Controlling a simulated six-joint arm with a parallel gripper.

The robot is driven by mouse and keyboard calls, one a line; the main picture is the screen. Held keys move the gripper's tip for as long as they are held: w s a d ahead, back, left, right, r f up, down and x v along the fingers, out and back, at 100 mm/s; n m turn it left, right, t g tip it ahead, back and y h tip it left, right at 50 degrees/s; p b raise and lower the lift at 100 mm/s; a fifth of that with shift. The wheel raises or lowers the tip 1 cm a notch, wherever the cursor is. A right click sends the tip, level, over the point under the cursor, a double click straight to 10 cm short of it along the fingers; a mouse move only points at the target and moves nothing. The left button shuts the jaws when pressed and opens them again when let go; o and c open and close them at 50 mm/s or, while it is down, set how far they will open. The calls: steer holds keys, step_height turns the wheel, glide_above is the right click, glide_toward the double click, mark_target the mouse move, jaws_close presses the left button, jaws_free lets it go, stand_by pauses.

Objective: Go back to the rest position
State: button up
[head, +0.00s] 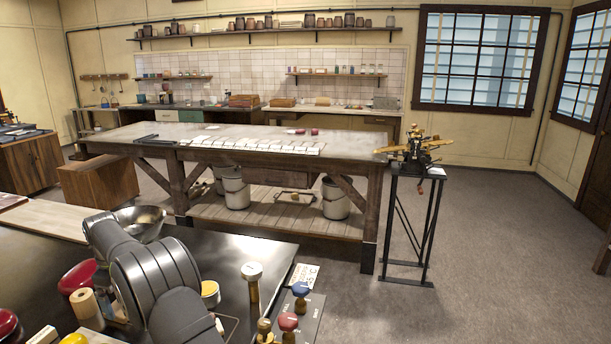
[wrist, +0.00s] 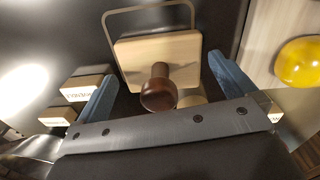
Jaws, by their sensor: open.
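My gripper (wrist: 162,67) shows in the wrist view with its two blue fingers spread wide apart. Between and beyond them is a pale wooden block (wrist: 150,50) with a dark brown knob (wrist: 158,92). Neither finger touches the block in this view. A thin wire frame (wrist: 108,28) runs around the block's far side. In the head view my grey arm reaches over the dark bench (head: 245,262) at the lower left, and its links hide the gripper.
Close by on the bench are a metal bowl (head: 150,222), a red-topped item (head: 77,277), a pale wooden roll (head: 85,303) and knobbed levers (head: 252,285). In the wrist view, small lettered blocks (wrist: 88,86) lie left and a yellow dome (wrist: 300,62) right.

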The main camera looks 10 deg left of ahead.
steer(key=shift+f, duration=0.55)
steer(key=shift+r, duration=1.9)
